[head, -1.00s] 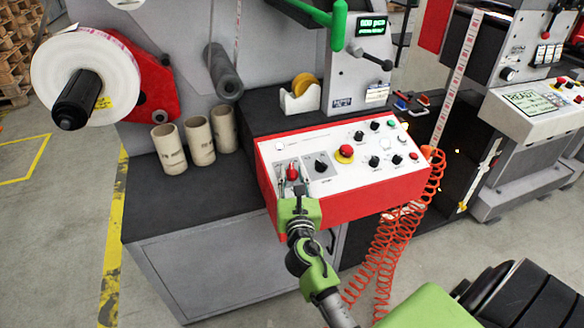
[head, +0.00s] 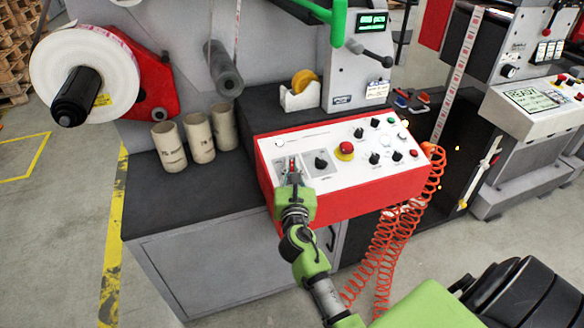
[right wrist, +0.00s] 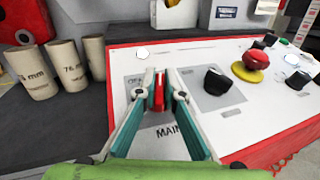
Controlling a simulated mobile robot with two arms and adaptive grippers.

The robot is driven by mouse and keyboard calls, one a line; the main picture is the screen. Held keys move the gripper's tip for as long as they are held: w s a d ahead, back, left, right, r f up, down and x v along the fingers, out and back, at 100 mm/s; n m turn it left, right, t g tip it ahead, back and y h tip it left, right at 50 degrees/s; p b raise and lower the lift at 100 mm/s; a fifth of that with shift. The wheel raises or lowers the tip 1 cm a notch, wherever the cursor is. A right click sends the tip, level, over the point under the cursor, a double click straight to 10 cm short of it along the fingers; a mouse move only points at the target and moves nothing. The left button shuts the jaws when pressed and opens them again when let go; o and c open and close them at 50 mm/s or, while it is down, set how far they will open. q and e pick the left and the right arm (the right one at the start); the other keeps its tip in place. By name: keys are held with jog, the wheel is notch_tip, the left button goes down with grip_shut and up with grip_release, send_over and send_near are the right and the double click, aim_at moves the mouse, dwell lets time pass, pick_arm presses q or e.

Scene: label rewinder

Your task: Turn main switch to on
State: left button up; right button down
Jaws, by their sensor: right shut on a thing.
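The main switch is a red handle (right wrist: 158,92) on a grey plate marked MAIN, on the sloped white-and-red control panel (right wrist: 215,55). In the right wrist view the handle stands between the two fingers of my right gripper (right wrist: 159,78), pointing away from the camera. The gripper is shut on it. In the head view my right gripper (head: 290,174) reaches the left end of the panel from below and hides most of the switch. The plate's lettering is partly covered, with only "OF" showing at the upper left. My left gripper is not in view.
A black selector knob (head: 321,163) sits just right of the switch. A red emergency button (head: 345,149) and several knobs lie further right. Cardboard cores (head: 199,138) stand left of the panel. An orange coiled hose (head: 385,250) hangs at the panel's right end.

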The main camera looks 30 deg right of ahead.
aim_at(292, 166)
jog(key=shift+f+m+g+h+b, duration=0.2)
jog(key=shift+m+g+h+b, duration=0.45)
jog(key=shift+m+h, duration=0.25)
jog(key=shift+r+m+g+h, duration=0.15)
jog(key=shift+m+g+h, duration=0.35)
jog(key=shift+m+g, duration=0.15)
jog(key=c, duration=2.1)
grip_release()
jog(key=shift+c, duration=0.2)
notch_tip(292, 166, up, 10)
jog(key=shift+r, duration=0.1)
